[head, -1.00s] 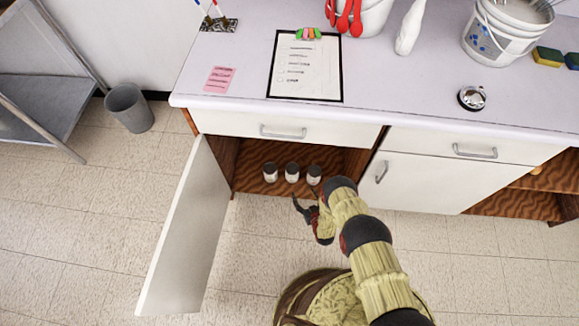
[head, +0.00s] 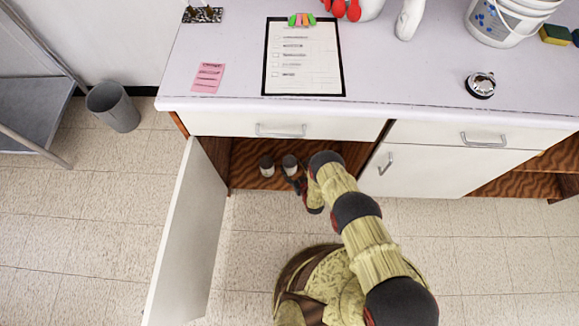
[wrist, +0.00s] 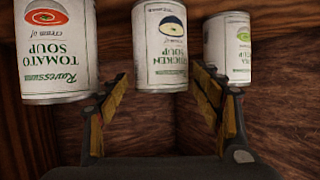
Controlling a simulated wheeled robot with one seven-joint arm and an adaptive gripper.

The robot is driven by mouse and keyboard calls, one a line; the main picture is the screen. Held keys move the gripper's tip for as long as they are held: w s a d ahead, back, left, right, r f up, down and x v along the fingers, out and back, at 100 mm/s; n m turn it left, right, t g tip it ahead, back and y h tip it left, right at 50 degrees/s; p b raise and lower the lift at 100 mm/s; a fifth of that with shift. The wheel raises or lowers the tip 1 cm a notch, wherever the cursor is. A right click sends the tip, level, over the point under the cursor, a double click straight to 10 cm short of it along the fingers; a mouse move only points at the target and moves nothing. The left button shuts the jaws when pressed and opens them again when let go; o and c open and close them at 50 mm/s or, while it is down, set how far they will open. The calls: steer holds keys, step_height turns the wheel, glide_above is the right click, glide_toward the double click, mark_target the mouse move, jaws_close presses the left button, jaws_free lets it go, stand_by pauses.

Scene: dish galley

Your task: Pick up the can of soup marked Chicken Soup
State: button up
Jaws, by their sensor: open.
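The Chicken Soup can (wrist: 160,45) is a white can with a dark-rimmed bowl picture, in the middle of a row of three. It appears upside down in the wrist view. My gripper (wrist: 160,78) is open and empty. Its two fingertips lie on either side of the can's near end in the picture, with no contact visible. In the head view the middle can (head: 289,163) stands in the open cabinet, just beyond my gripper (head: 295,183), which is partly hidden by my arm.
In the wrist view a Tomato Soup can (wrist: 58,50) is at left and another soup can (wrist: 228,48) at right, close to the right fingertip. The cabinet door (head: 188,240) stands open at left. The counter (head: 400,80) and drawer front (head: 225,123) are above the opening.

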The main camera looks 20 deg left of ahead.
mark_target(290, 163)
steer(key=b+x, duration=0.1)
steer(key=x, duration=0.2)
steer(key=shift+w+a+f, duration=0.1)
steer(key=shift+a, duration=0.1)
steer(key=shift+c, duration=1.1)
steer(key=c, duration=1.1)
steer(key=shift+c, duration=0.3)
